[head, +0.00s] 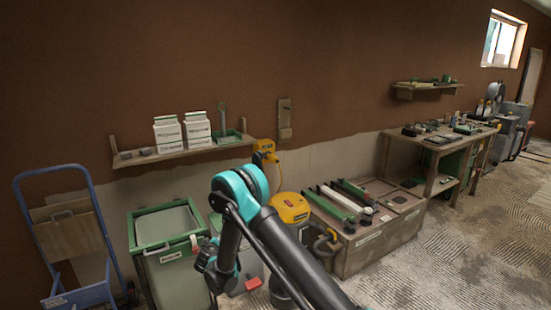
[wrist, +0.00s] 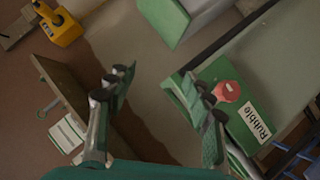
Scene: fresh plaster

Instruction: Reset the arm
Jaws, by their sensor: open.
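My arm, black with teal joints, rises from the bottom of the head view, bends at a teal elbow and hangs down. My gripper (head: 206,262) is low beside the green-rimmed bin in that view, partly hidden by its own links. In the wrist view my gripper (wrist: 158,84) has its two fingers spread wide apart with nothing between them. Behind the right finger is a green bin rim with a "Rubble" label (wrist: 258,122) and a red round thing (wrist: 227,91).
The rubble bin (head: 165,225) stands left of my gripper, with a blue hand truck (head: 62,170) further left. A yellow vacuum (head: 290,208) and a wooden crate (head: 350,250) stand right. A wall shelf (head: 180,153) holds white tubs. Open floor (head: 460,260) lies at the right.

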